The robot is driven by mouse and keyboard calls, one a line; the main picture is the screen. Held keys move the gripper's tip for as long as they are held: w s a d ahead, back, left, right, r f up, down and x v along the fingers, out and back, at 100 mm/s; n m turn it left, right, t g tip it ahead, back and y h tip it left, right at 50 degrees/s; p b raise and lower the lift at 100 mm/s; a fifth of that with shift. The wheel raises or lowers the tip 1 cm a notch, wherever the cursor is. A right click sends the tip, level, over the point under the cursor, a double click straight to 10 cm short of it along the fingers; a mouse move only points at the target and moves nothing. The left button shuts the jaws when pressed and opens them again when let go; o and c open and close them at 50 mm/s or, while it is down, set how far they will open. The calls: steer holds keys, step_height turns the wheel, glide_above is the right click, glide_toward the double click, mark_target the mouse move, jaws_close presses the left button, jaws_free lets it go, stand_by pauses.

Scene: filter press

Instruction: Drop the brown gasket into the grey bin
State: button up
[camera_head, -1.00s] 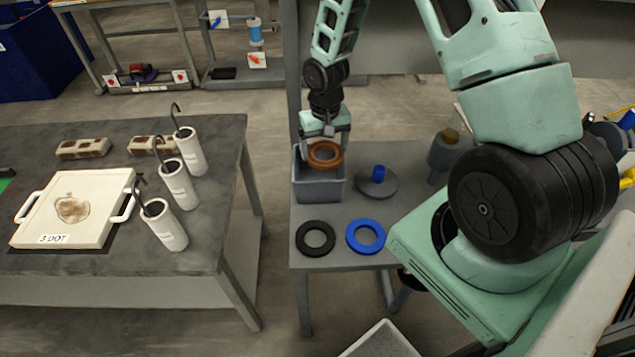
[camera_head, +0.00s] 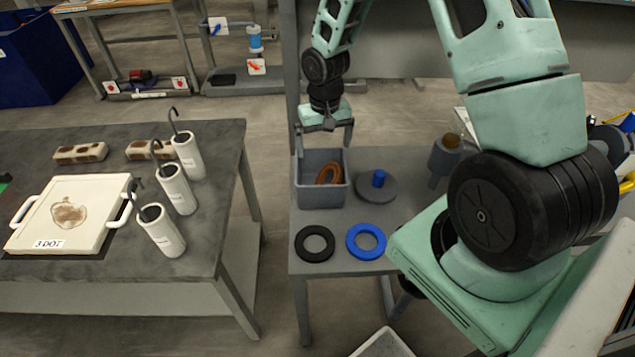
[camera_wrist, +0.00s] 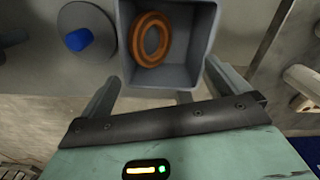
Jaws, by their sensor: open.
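The brown gasket (camera_head: 328,174) is inside the grey bin (camera_head: 321,196), tilted against its inner wall. In the wrist view the brown gasket (camera_wrist: 151,39) shows as a whole ring within the walls of the grey bin (camera_wrist: 196,72). My gripper (camera_head: 325,148) is open and empty above the back part of the bin. In the wrist view its fingers (camera_wrist: 142,97) are spread apart with nothing between them.
A black ring (camera_head: 315,243) and a blue ring (camera_head: 366,241) lie on the small grey table in front of the bin. A grey disc with a blue knob (camera_head: 377,187) is right of the bin.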

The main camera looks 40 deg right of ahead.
step_height(320, 180, up, 14)
steer(key=b, duration=0.1)
stand_by(0.5)
steer(key=s+a+r+n, duration=0.1)
steer(key=s+a+n, duration=0.3)
steer(key=a, duration=0.5)
steer(key=s+a+r+n, duration=0.1)
steer(key=s+a+n, duration=0.1)
steer(key=s+a, duration=0.5)
steer(key=s+a+n, duration=0.5)
steer(key=s+a, duration=0.3)
steer(key=s, duration=0.5)
steer(key=shift+s+a+r+n+y, duration=0.2)
steer(key=shift+s+a+n+y, duration=0.1)
steer(key=shift+s, duration=0.1)
